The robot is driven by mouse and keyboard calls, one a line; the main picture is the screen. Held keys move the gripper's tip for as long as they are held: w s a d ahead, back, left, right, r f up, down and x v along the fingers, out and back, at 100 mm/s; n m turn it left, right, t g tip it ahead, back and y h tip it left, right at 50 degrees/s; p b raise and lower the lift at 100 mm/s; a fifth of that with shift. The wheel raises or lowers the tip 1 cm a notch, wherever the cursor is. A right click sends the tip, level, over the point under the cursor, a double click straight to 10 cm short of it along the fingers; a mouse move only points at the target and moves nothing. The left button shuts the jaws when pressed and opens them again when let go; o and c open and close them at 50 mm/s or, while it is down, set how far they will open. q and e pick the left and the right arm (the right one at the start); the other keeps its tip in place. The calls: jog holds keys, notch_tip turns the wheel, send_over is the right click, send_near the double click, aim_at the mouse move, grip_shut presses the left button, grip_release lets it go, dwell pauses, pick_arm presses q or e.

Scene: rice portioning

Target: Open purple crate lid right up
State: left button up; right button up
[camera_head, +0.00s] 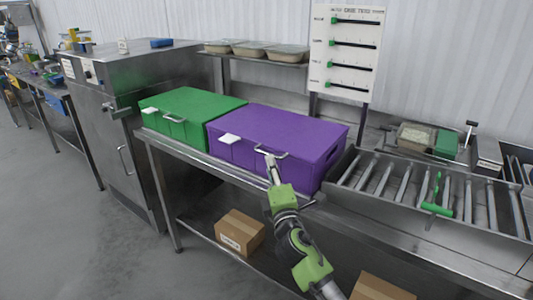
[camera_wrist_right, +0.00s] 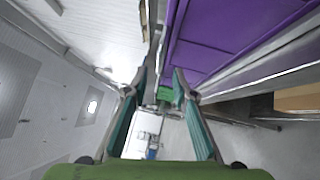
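The purple crate (camera_head: 280,130) stands on the steel counter with its lid down. On its front are a white tag (camera_head: 230,138) and a metal handle (camera_head: 278,154). My right gripper (camera_head: 271,162) is at the crate's front, by that handle; whether it touches the handle cannot be told. In the right wrist view my right gripper (camera_wrist_right: 163,78) has its fingers apart, with the purple crate (camera_wrist_right: 220,40) beside and beyond them on the right. Nothing is clearly held between the fingers. My left gripper is not in view.
A closed green crate (camera_head: 190,108) stands directly left of the purple one. A roller conveyor (camera_head: 400,190) with a green handle is close on the right. A shelf with trays (camera_head: 255,50) is behind. A cardboard box (camera_head: 240,232) sits below the counter.

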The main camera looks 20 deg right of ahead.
aim_at(266, 153)
jog(key=w, duration=0.4)
jog(key=w+r, duration=0.1)
jog(key=w, duration=0.2)
jog(key=shift+d, duration=0.25)
grip_shut()
